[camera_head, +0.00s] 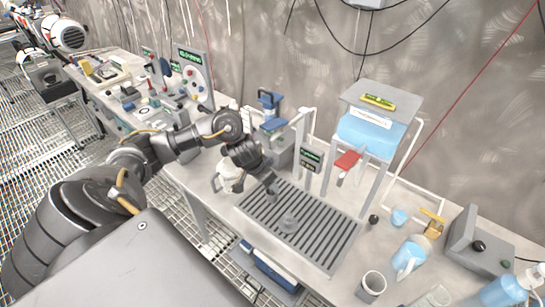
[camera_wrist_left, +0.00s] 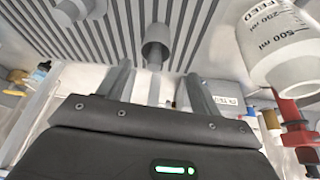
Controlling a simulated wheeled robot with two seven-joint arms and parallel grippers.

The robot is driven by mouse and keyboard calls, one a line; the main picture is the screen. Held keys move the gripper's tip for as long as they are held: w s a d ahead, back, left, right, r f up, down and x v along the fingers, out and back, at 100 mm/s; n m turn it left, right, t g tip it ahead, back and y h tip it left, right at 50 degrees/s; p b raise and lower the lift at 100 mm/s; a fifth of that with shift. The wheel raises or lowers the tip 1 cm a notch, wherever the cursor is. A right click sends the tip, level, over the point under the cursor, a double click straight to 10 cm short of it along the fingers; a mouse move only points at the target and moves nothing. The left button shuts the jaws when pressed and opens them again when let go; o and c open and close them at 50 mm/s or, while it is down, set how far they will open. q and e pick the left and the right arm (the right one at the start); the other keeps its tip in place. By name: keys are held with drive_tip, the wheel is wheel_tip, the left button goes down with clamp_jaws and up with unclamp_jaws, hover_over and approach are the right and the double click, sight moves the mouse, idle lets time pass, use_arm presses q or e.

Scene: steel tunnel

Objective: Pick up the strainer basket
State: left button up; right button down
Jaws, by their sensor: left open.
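The strainer basket seems to be the small grey cup-shaped piece (camera_head: 289,222) on the slatted drain tray (camera_head: 322,262). In the left wrist view a grey cylinder (camera_wrist_left: 157,35), likely the same basket, stands on the slats just beyond my fingertips. My left gripper (camera_head: 271,187) is above the back left part of the tray, behind and left of the basket. In the left wrist view its fingers (camera_wrist_left: 158,82) are spread, with nothing seen held between them. My right gripper is not in view.
A white marked jug (camera_head: 232,180) is close beside my left gripper; it also shows in the left wrist view (camera_wrist_left: 285,45). A stand with a blue tank (camera_head: 368,135) rises behind the tray. A mug (camera_head: 372,284) and blue-tinted jug (camera_head: 408,258) stand at right.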

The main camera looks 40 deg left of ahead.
sight(272, 192)
use_arm(q)
drive_tip(key=shift+d+x, duration=0.2)
drive_tip(key=shift+x, duration=1.6)
drive_tip(key=shift+d+x, duration=0.15)
drive_tip(key=shift+x, duration=1.65)
drive_tip(key=shift+r, duration=0.1)
drive_tip(key=c, duration=1.2)
drive_tip(key=shift+o, duration=0.2)
drive_tip(key=shift+r, duration=0.1)
